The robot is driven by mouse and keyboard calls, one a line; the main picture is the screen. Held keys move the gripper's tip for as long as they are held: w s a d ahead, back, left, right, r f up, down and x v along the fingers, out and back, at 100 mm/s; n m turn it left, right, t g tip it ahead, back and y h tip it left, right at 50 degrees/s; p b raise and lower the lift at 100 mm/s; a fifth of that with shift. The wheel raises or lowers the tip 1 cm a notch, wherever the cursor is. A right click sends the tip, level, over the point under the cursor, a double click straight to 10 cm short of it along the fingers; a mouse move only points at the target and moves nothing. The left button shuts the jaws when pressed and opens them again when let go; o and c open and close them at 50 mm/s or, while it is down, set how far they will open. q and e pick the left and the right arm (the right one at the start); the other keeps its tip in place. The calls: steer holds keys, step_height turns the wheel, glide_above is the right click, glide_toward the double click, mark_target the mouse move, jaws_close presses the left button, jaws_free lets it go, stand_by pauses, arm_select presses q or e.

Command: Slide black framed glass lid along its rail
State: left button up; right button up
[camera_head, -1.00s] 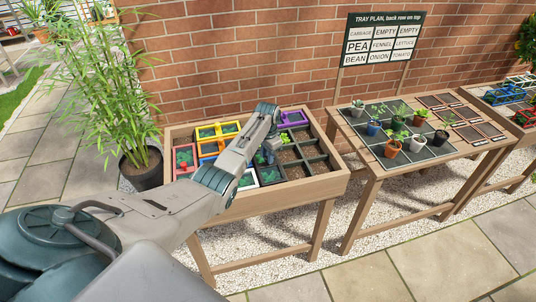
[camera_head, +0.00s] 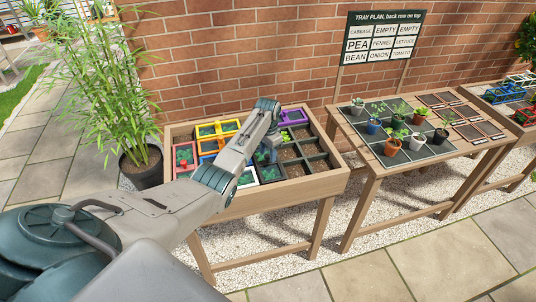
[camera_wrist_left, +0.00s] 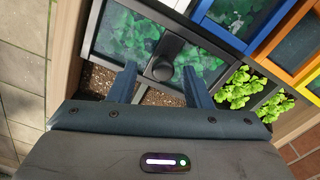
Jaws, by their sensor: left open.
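The black framed glass lid (camera_wrist_left: 130,38) fills the upper left of the left wrist view, with green leaves showing through its glass and a black knob (camera_wrist_left: 164,58) on top. Its dark frame also shows in the head view (camera_head: 271,174), partly behind my arm. My left gripper (camera_wrist_left: 161,84) is open, with one blue finger on each side of the knob. I cannot tell whether either finger touches it. In the head view my left gripper (camera_head: 265,155) points down over the planter and is mostly hidden by its wrist. My right gripper is in neither view.
Blue, orange and yellow framed lids (camera_wrist_left: 245,15) lie beside the black one, and a purple one (camera_head: 292,117) at the back right. Lettuce (camera_wrist_left: 240,88) and bare soil (camera_wrist_left: 150,97) lie near the fingers. The planter's wooden rim (camera_head: 315,187) surrounds the compartments. A potted-plant table (camera_head: 385,185) stands right.

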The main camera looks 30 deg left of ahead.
mark_target(268, 156)
arm_select(q)
step_height(268, 156, up, 10)
steer(key=b, duration=0.2)
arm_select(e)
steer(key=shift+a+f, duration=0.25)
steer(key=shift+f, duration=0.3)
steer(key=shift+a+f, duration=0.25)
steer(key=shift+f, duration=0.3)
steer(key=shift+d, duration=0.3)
arm_select(q)
steer(key=shift+s+f, duration=0.1)
